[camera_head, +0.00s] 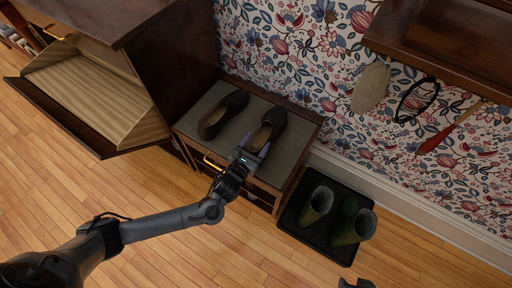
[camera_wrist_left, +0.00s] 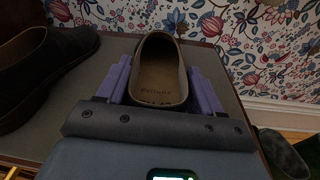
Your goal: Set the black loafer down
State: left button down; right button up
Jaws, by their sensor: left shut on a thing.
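The black loafer (camera_head: 269,127) is at the right part of the grey-topped bench (camera_head: 289,160), toe toward the wall. In the left wrist view its open heel and brown insole (camera_wrist_left: 160,72) face me. My left gripper (camera_head: 251,157) is shut on its heel end. The purple fingers (camera_wrist_left: 160,88) lie along both sides of the heel. The loafer is at or just above the grey top; I cannot tell whether its sole touches. A matching dark loafer (camera_head: 223,113) stands to its left, apart from it, and shows in the left wrist view (camera_wrist_left: 42,72).
A dark tray (camera_head: 328,249) with green boots (camera_head: 318,204) stands on the floor right of the bench. A cabinet with a tilted-open compartment (camera_head: 92,85) is at left. A shoehorn (camera_head: 447,133) hangs on the wall. A dark piece, probably my right gripper (camera_head: 357,284), shows at the bottom edge.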

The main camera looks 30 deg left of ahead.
pick_arm(q)
jog(key=shift+f, duration=0.35)
pick_arm(e)
jog(key=shift+f, duration=0.3)
pick_arm(q)
jog(key=shift+c, duration=0.7)
grip_release()
pick_arm(e)
jog(key=shift+a, duration=0.1)
pick_arm(q)
jog(key=shift+s, duration=0.15)
pick_arm(e)
jog(key=shift+r, duration=0.15)
